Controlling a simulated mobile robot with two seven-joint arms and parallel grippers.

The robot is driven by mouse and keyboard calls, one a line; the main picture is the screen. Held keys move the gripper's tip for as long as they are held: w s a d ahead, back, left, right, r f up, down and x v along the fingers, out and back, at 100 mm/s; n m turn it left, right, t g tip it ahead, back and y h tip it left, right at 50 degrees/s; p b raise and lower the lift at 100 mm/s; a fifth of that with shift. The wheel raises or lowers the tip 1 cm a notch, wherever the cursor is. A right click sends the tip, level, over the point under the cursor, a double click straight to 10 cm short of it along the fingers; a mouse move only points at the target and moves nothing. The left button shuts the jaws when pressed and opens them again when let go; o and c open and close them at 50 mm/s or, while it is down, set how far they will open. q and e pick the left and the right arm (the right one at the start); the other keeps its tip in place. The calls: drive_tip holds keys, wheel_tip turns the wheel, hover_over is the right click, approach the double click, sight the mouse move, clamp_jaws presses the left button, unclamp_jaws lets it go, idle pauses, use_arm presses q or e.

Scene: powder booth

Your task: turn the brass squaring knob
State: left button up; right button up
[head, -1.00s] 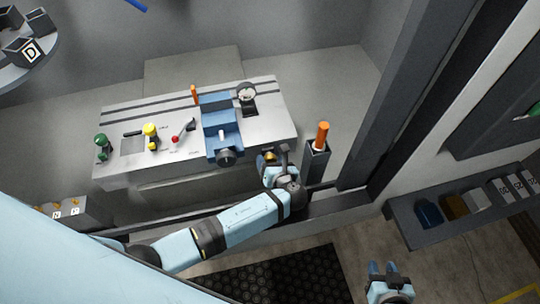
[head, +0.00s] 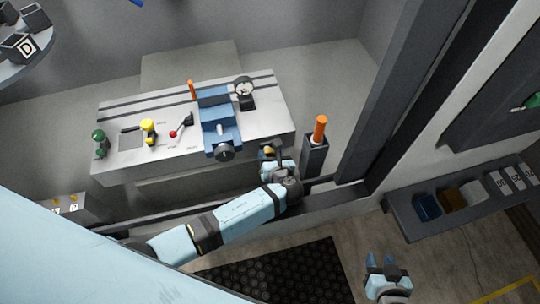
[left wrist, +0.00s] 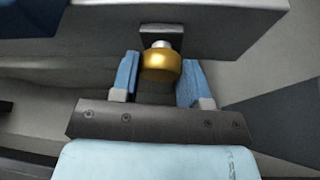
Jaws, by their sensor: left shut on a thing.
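The brass squaring knob (left wrist: 161,65) sticks out on a short pale shaft from a dark plate (left wrist: 177,38) on the front face of the grey bench. My left gripper (left wrist: 160,80) has one blue finger on each side of the knob and is shut on it. In the head view, the knob (head: 269,151) shows only in part beside my left gripper (head: 277,160), at the bench's front right corner. My right gripper (head: 383,262) is low at the right, empty, its two fingers apart.
The bench top (head: 180,95) carries a blue vise (head: 219,125), a dial gauge (head: 244,92), a red-knobbed lever (head: 181,126), and yellow (head: 149,130) and green (head: 99,142) knobs. A dark holder (head: 314,156) with an orange handle (head: 320,128) stands close right of my left gripper.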

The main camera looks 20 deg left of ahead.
use_arm(q)
drive_tip(key=n+t+h, duration=0.1)
drive_tip(key=n+h, duration=0.1)
drive_tip(key=n, duration=0.1)
drive_tip(key=shift+a+n, duration=0.15)
drive_tip(key=shift+n, duration=0.25)
drive_tip(key=shift+t, duration=0.3)
idle(0.3)
drive_tip(key=o, duration=0.9)
